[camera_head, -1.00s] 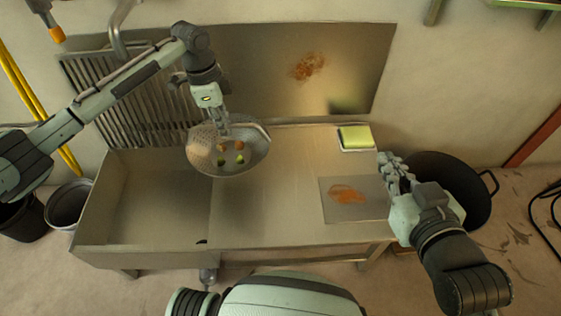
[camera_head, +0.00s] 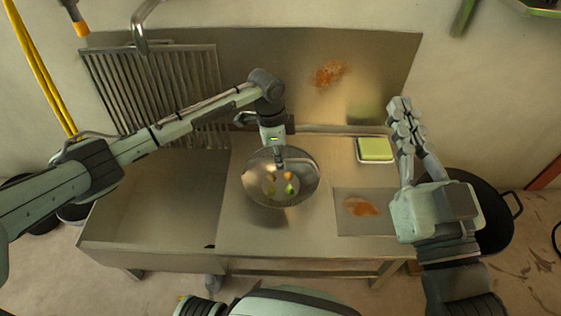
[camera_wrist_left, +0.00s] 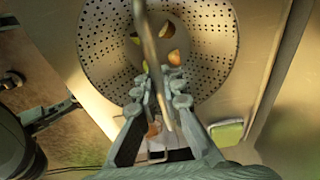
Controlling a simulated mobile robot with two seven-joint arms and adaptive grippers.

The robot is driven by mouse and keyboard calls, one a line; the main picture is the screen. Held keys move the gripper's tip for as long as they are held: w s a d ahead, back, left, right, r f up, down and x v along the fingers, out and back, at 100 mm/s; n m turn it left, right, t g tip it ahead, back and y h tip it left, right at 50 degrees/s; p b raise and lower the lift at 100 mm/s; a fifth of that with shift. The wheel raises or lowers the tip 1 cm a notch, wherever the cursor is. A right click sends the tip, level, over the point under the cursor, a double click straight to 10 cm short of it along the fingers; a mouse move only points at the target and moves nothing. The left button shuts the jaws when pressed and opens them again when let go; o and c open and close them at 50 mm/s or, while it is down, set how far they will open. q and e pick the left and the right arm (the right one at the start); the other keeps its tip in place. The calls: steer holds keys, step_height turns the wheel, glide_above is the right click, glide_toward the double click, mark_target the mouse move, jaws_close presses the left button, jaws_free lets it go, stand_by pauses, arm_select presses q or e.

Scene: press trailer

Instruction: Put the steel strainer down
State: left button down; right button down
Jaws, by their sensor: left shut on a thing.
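The steel strainer (camera_head: 256,190) is a round perforated bowl with several small orange and green pieces in it. My left gripper (camera_head: 280,160) is shut on the strainer at its far side, over the left-middle of the steel counter (camera_head: 310,225). In the left wrist view the fingers (camera_wrist_left: 160,85) close by the perforated bowl (camera_wrist_left: 205,50), with a thin rod-like part crossing them. A shadow lies on the counter in front of the strainer; I cannot tell whether it touches. My right gripper (camera_head: 403,115) is raised over the counter's right end, holding nothing visible; its finger gap is unclear.
The sink basin (camera_head: 160,205) is left of the strainer, with a ribbed drainboard (camera_head: 150,90) behind. A board with an orange stain (camera_head: 380,228) lies at the front right. A black pot (camera_head: 495,225) stands beyond the right edge.

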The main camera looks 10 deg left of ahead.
stand_by(0.3)
arm_select(q)
steer(key=c, duration=1.6)
jaws_free()
steer(key=shift+f, duration=0.1)
steer(key=shift+c, duration=0.2)
